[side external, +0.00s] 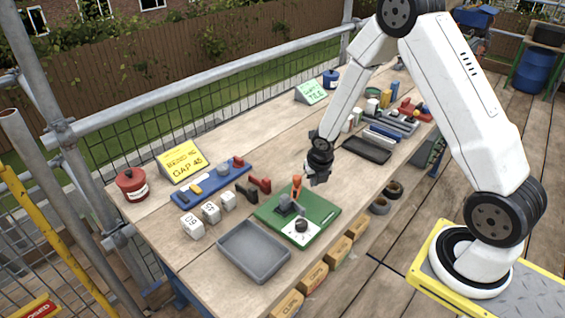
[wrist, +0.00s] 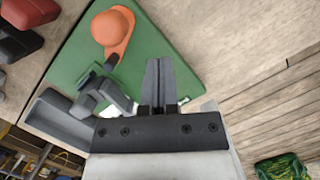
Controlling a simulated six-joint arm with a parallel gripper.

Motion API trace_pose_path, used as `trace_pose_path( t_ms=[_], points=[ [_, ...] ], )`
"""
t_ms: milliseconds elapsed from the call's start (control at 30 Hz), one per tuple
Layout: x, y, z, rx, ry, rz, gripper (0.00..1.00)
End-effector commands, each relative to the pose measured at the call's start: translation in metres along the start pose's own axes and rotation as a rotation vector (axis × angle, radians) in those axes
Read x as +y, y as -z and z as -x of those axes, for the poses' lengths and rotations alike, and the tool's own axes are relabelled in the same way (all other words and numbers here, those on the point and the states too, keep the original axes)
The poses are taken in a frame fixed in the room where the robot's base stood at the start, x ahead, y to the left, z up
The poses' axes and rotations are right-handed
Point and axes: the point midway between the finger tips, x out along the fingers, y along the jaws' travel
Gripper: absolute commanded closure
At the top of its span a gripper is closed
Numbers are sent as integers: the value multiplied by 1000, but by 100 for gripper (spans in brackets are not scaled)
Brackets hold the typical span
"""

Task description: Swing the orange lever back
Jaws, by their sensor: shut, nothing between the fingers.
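The orange lever (side external: 297,186) stands up from a grey mechanism (side external: 286,207) on a green board (side external: 324,208). In the wrist view its round orange knob (wrist: 112,27) is at the upper left, with the grey mechanism (wrist: 107,88) below it. My gripper (side external: 312,180) is just above the board, close to the lever on its far right side. In the wrist view my gripper (wrist: 159,62) has its two fingers together, with nothing between them, to the right of the lever and apart from it.
A white plate with a black dial (side external: 301,228) is on the board's near side. A grey tray (side external: 252,251) stands in front. Red and black clamps (side external: 253,187), white numbered blocks (side external: 211,212) and a blue rack (side external: 211,181) lie left. A black tray (side external: 367,149) lies right.

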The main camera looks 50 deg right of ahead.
Motion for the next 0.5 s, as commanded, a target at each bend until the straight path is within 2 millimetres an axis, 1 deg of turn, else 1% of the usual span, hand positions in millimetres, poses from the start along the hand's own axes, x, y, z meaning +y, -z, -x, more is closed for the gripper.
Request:
trace_pose_path(
  t_ms=[133, 500],
  points=[
    [-9, 10, 4, 0, -1, -1, 100],
    [-14, 6, 37, -2, 0, -3, 100]
  ],
)
